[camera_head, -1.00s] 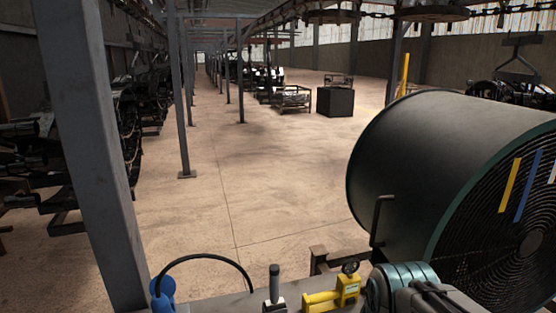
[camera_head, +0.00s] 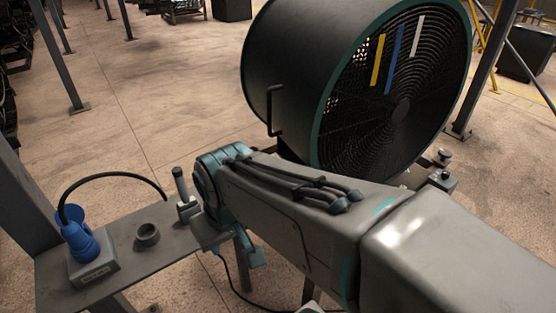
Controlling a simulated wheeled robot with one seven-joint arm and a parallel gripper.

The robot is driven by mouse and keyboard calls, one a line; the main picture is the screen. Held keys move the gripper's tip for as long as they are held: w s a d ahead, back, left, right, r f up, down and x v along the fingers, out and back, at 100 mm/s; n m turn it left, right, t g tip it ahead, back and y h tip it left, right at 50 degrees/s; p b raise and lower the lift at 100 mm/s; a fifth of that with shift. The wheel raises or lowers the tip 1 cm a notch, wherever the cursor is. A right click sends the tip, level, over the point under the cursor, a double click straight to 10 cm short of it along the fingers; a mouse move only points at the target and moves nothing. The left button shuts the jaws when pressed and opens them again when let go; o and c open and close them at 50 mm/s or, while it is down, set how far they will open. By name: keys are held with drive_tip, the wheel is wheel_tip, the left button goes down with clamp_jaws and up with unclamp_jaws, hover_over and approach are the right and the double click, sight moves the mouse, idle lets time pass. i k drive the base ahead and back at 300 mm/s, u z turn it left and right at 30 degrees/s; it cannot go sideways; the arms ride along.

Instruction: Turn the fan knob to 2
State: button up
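The large drum fan (camera_head: 275,75) stands at the upper middle right, with a dark drum, a teal rim and a round wire grille. Yellow, blue and white strips show across the grille. A small grey box (camera_head: 441,180) with a dark knob-like part (camera_head: 443,155) sits by the fan's lower right edge. I cannot tell whether this is the fan knob, and no numbers can be read. My grey and teal arm crosses in front of the fan's base from the lower right. My gripper does not show.
A narrow metal bench (camera_head: 120,258) at lower left holds a blue plug and socket (camera_head: 85,240), a small ring (camera_head: 147,235) and an upright lever (camera_head: 181,187). A grey post stands at the left. The floor (camera_head: 180,85) left of the fan is open.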

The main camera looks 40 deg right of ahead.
sight(446, 175)
drive_tip(key=u, duration=0.6)
drive_tip(key=k, duration=1.45)
drive_tip(key=z, duration=1.7)
drive_tip(key=i, duration=0.75)
drive_tip(key=z, duration=0.5)
drive_tip(key=i, duration=1.35)
drive_tip(key=z, duration=0.25)
